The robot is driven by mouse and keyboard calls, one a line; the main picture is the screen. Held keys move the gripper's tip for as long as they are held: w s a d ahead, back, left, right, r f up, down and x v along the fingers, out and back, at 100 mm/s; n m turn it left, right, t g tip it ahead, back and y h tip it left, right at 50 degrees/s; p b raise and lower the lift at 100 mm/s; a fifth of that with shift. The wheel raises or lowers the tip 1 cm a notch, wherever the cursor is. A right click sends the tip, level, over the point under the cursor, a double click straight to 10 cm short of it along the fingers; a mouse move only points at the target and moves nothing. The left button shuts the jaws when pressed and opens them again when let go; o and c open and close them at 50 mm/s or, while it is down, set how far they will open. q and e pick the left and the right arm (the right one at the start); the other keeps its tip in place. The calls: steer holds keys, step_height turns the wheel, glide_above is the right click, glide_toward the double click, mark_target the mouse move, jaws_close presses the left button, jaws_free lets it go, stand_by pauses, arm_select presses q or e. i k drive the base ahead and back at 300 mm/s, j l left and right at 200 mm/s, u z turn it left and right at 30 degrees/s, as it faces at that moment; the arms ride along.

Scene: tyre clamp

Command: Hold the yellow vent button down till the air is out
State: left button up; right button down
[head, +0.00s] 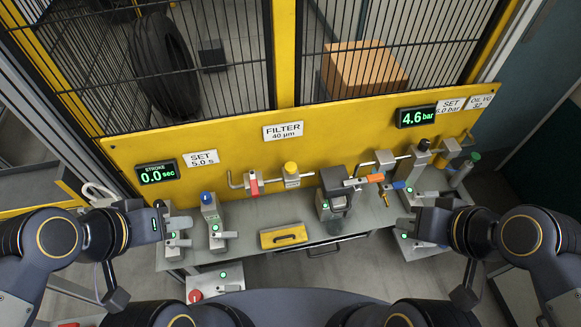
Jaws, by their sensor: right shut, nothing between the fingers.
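The yellow vent button (291,168) is a round yellow cap on a pale block on the pipe, on the yellow panel's front. No gripper is at it. The pressure display (415,116) reads 4.6 bar. My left gripper (179,233) is at the left end of the bench, beside a small grey station, well left of the button; its fingers blend with the station. My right gripper (405,222) is shut and empty at the bench's right part, well right of the button.
A red-handled valve (254,184) sits just left of the button. A dark grey unit (333,195) stands to its right, near an orange lever (375,178). A yellow block with a handle (284,236) lies on the bench (250,214). A mesh guard rises behind the panel.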

mark_target(290, 166)
steer(key=i+l+u, duration=0.15)
steer(key=u, duration=0.25)
steer(key=i+l+u, duration=0.1)
steer(key=l+u, duration=0.15)
steer(key=u, duration=0.2)
steer(key=l+u, duration=0.4)
steer(key=i+j, duration=0.05)
steer(key=j, duration=0.05)
